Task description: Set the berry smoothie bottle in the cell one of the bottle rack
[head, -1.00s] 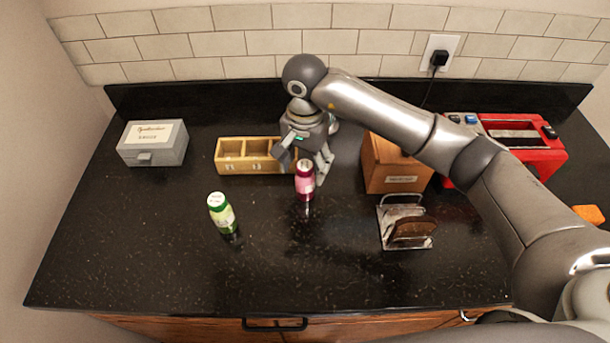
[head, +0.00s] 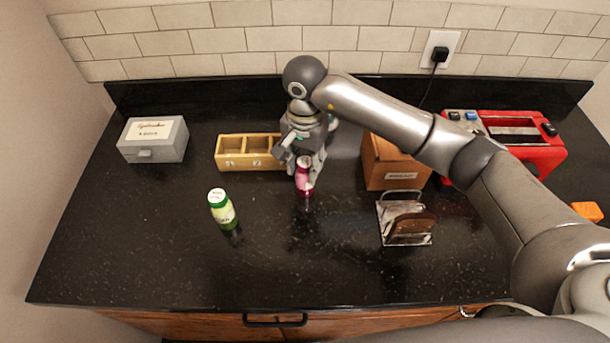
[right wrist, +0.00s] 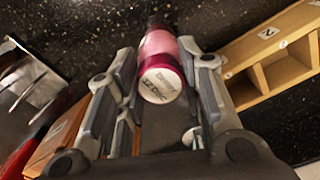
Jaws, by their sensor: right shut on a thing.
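The pink berry smoothie bottle (head: 304,180) is upright at the middle of the counter, just right of the rack's front. My right gripper (head: 302,161) is shut on it, with fingers on both sides. In the right wrist view the bottle (right wrist: 163,62) shows cap end toward me between the fingers (right wrist: 157,50). I cannot tell whether its base touches the counter. The wooden bottle rack (head: 243,168) stands behind and left of the bottle, with numbered cells. Cell one (head: 231,146) is at its left end and looks empty. The gripper hides the rack's right end. My left gripper is out of view.
A green bottle (head: 223,212) stands at the front left. A grey box (head: 153,141) is at the back left. The front counter is clear.

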